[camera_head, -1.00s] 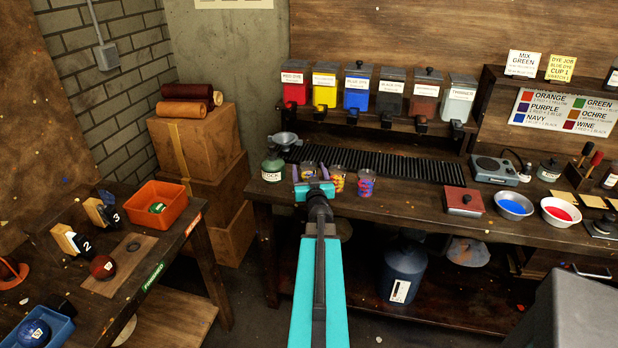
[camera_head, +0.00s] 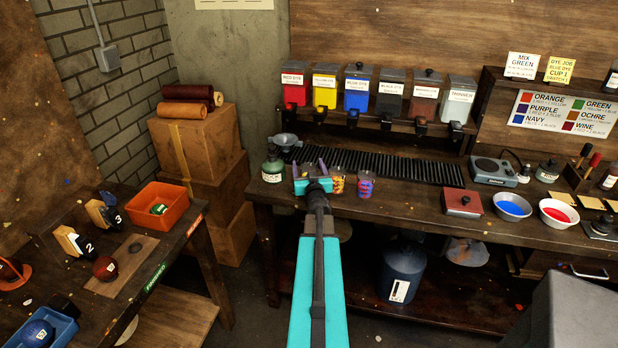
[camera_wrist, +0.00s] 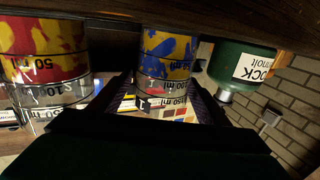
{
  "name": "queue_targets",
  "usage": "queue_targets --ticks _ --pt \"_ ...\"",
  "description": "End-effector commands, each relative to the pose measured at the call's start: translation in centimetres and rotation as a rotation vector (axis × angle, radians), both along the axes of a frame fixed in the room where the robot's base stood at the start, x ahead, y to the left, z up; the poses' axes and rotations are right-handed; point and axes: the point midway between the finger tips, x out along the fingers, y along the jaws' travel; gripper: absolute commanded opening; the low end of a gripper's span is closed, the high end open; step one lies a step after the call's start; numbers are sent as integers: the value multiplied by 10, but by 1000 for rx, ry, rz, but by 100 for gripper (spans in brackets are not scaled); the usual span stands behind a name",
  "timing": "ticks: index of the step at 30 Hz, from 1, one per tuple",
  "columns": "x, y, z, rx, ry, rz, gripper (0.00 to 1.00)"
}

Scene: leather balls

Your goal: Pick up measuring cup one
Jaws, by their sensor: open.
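Measuring cup one (camera_wrist: 165,55) is a clear cup with blue and yellow smears, a 100 ml mark and a "1" label. It appears upside down in the wrist view. My gripper (camera_wrist: 163,95) is open, with one dark finger on each side of the cup's lower picture part; I cannot tell whether they touch it. In the head view my gripper (camera_head: 309,170) is at the bench's front left, and it largely hides this cup. A second cup (camera_head: 337,181), smeared red and yellow, stands just right of it. A third cup (camera_head: 366,184) stands farther right.
A green stock bottle (camera_head: 272,168) stands close left of my gripper; it also shows in the wrist view (camera_wrist: 238,65). A black ribbed strip (camera_head: 390,163) runs behind the cups. A red box (camera_head: 462,202) and bowls stand farther right on the bench.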

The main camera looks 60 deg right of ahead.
Motion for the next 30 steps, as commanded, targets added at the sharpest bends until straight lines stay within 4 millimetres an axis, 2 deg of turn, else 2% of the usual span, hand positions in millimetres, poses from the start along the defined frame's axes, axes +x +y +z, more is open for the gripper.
queue_targets --ticks 7,25,26,30 --pt "10 -12 0 0 0 0 70" --pt "10 -12 0 0 0 0 70" --pt "10 -12 0 0 0 0 68" --pt "10 -12 0 0 0 0 44"
